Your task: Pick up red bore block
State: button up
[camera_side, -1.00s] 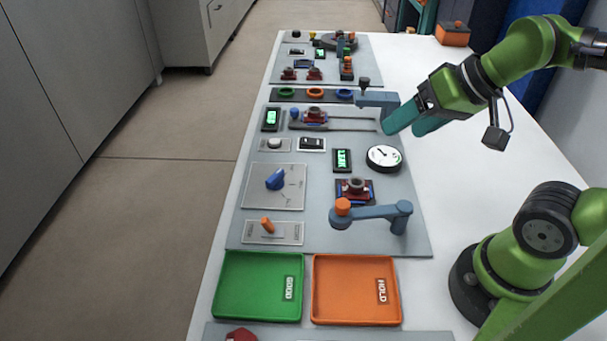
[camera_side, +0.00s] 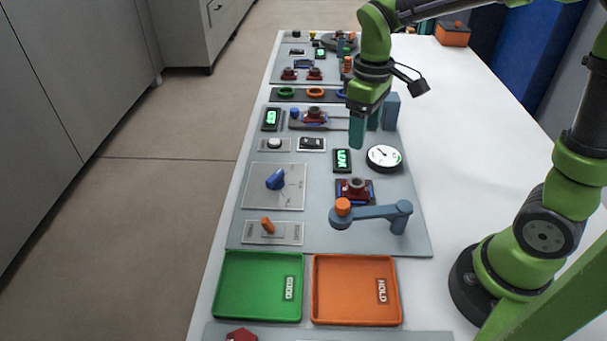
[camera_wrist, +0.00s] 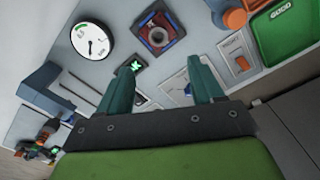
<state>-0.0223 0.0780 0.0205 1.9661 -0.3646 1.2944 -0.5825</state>
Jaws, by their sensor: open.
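A dark red block with a round bore (camera_side: 355,187) sits in a dark, blue-edged nest on the grey panel, behind the blue swing arm with an orange knob (camera_side: 372,213). The wrist view also shows this red bore block (camera_wrist: 158,34) at the top centre, beyond my fingertips. Another red block with a bore (camera_side: 315,114) sits farther back on a dark slide. My gripper (camera_side: 365,136) is open, with teal fingers pointing down above the panel, behind the nearer block and apart from it. In the wrist view nothing is between the fingers of my gripper (camera_wrist: 160,78).
A round dial (camera_side: 384,158) and a small green display (camera_side: 342,160) lie near my gripper. A green tray (camera_side: 222,288) and an orange tray (camera_side: 320,300) stand in front. More red blocks (camera_side: 302,74) sit at the back.

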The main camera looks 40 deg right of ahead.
send_over(357, 178)
jog(key=s+a, duration=0.1)
jog(key=f, duration=0.8)
jog(key=shift+s+a+f, duration=0.1)
jog(key=shift+a+f, duration=0.05)
jog(key=shift+a, duration=0.05)
jog(key=shift+w+d+f, duration=0.1)
jog(key=shift+w+f, duration=0.05)
jog(key=shift+f, duration=1.35)
jog(key=shift+w+d+f, duration=0.1)
jog(key=shift+f, duration=1.35)
jog(key=shift+c, duration=0.5)
grip_shut()
